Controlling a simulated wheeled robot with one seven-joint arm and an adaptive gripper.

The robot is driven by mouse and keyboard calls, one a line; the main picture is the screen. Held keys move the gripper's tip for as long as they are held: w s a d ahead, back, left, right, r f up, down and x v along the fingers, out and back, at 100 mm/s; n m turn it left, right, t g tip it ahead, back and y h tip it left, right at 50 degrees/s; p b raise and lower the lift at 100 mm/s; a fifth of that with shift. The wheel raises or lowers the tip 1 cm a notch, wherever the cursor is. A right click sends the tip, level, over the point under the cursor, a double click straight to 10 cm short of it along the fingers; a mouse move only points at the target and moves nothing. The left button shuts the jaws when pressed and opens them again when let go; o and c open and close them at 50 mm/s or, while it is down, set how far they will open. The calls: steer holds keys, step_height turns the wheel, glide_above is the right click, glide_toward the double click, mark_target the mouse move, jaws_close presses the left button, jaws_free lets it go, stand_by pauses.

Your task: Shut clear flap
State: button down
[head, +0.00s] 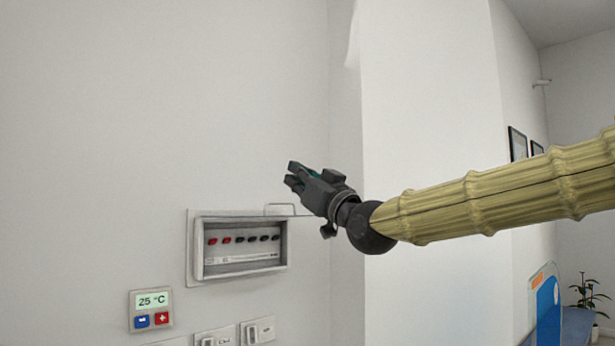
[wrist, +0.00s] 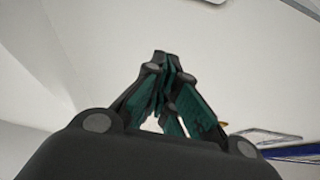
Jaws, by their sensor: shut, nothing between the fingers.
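The clear flap (head: 290,205) shows in the head view as a thin pale outline at the top right of a wall-mounted switch box (head: 240,272). It stands out from the box's upper edge, and the box front is uncovered. My gripper (head: 290,175) is above and to the right of the box, its fingers pointing left and slightly up. The fingers (wrist: 162,62) are shut and empty in the wrist view. I see no clear contact with the flap. A thin frame-like outline at the right of the wrist view may be the flap; I cannot tell.
Several red and dark switches (head: 243,239) sit inside the box. A thermostat (head: 151,309) reading 25 °C and wall switches (head: 258,331) are below. A wall corner (head: 345,180) juts out at the right. The wall above and left of the box is bare.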

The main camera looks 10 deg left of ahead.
mark_target(266, 209)
steer(key=w+a+f+p, duration=0.1)
steer(key=a+f+p, duration=0.1)
steer(key=shift+w+a+f, duration=0.2)
steer(key=shift+w+f, duration=0.15)
stand_by(0.4)
steer(key=shift+f, duration=0.1)
